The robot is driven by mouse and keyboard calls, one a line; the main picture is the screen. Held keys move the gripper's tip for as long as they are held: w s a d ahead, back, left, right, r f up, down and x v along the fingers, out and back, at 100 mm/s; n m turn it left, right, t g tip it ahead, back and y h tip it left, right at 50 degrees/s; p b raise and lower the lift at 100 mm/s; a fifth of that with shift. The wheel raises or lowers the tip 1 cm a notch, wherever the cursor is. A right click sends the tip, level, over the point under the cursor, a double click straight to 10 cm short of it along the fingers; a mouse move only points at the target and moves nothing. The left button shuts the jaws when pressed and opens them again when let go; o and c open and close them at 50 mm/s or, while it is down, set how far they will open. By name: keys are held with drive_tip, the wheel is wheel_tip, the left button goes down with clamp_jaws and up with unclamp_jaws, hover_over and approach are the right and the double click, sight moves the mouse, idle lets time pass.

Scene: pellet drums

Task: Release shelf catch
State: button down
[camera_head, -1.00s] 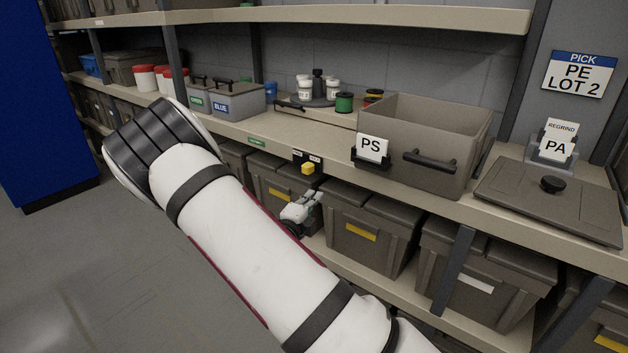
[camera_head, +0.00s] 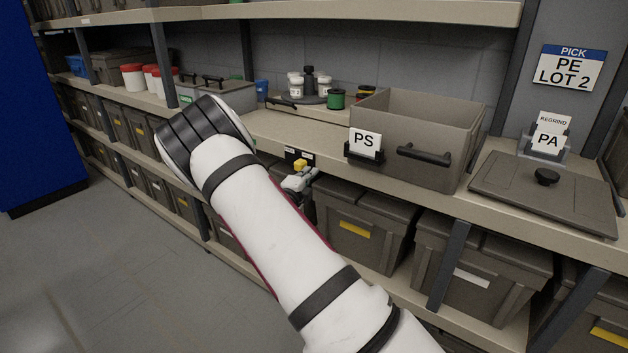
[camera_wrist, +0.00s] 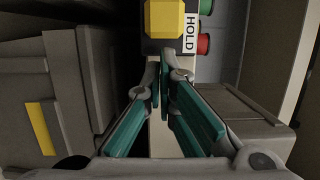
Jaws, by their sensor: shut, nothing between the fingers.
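The shelf catch shows as a yellow block (camera_head: 300,165) on a dark mount at the front edge of the shelf. In the wrist view the yellow block (camera_wrist: 164,18) is at the top, beside a white label reading HOLD (camera_wrist: 190,33). My gripper (camera_head: 313,173) is just below and in front of the catch. In the wrist view its teal-padded fingers (camera_wrist: 165,78) are shut and empty, their tips pointing at the catch's dark mount. A gap to the yellow block shows there; contact with the mount cannot be told.
An open grey bin (camera_head: 420,130) marked PS stands on the shelf right of the catch. A flat lid (camera_head: 545,190) with a black knob lies further right. Lidded bins (camera_head: 365,220) fill the level below. Green and red round parts (camera_wrist: 204,44) show beside the label.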

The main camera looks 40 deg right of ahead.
sight(295, 168)
drive_tip(key=shift+w, duration=0.1)
drive_tip(key=w, duration=0.1)
drive_tip(key=w+a+b, duration=0.1)
drive_tip(key=w, duration=0.1)
drive_tip(key=w+a, duration=0.1)
drive_tip(key=w, duration=0.1)
drive_tip(key=shift+w+b, duration=0.2)
drive_tip(key=shift+b, duration=0.2)
